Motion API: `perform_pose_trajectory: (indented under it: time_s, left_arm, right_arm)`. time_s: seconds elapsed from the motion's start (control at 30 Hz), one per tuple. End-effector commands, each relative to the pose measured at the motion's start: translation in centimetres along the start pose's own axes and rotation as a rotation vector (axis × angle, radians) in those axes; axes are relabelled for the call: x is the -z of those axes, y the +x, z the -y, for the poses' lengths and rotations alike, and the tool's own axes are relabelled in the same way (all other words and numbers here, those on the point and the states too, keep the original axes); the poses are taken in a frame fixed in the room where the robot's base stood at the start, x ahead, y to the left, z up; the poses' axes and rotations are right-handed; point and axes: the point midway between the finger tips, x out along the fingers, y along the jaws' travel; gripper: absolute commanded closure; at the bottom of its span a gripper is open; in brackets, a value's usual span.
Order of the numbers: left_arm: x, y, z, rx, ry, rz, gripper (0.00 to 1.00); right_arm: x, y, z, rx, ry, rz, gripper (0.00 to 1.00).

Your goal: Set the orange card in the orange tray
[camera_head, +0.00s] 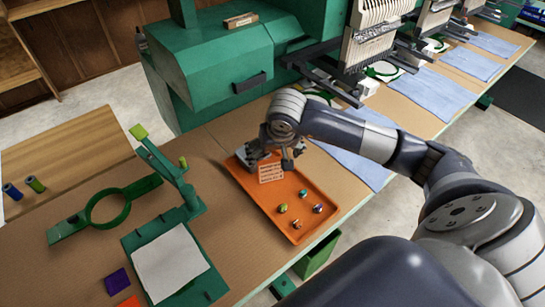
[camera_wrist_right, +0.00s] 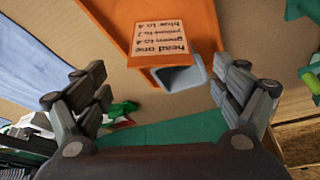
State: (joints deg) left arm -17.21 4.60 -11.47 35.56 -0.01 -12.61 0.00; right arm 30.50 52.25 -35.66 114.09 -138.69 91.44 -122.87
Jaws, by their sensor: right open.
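The orange tray (camera_head: 250,190) lies on the brown work table. A pale orange card (camera_head: 271,171) with printed lines shows at the tray's far end; the right wrist view shows it too (camera_wrist_right: 165,40), over the tray's end (camera_wrist_right: 205,25). I cannot tell whether it lies flat. My right gripper (camera_head: 268,157) is above that end of the tray. In the right wrist view its fingers (camera_wrist_right: 160,88) are spread wide to either side, with nothing between them and the card beyond. My left gripper is not in view.
Several small coloured spools (camera_head: 297,209) lie in the tray's near half. A green stand (camera_head: 170,165), a green hoop (camera_head: 108,205), a white sheet (camera_head: 168,262) and a purple patch (camera_head: 117,281) lie left. Green embroidery machine (camera_head: 215,65) stands behind; a grey box-like piece (camera_wrist_right: 182,76) borders the tray.

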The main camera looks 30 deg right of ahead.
Motion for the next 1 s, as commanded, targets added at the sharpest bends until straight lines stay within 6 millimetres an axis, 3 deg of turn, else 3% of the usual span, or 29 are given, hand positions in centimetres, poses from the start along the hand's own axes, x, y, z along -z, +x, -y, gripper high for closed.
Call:
perform_pose_trajectory:
  time_s: [0.2, 0.4, 0.6, 1.0]
  left_arm:
    - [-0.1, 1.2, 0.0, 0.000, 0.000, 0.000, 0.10]
    - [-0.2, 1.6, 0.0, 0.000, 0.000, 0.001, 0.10]
    - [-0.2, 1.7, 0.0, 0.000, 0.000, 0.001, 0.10]
    - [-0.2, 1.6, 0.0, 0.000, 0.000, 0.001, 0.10]
  right_arm:
    - [0.1, -4.8, 0.0, 0.001, -0.001, -0.007, 0.10]
    - [0.1, -7.9, 0.1, 0.002, 0.001, -0.004, 0.10]
    - [0.0, -9.0, 0.0, 0.000, 0.001, -0.001, 0.10]
    - [0.0, -9.0, 0.0, 0.000, 0.001, 0.000, 0.10]
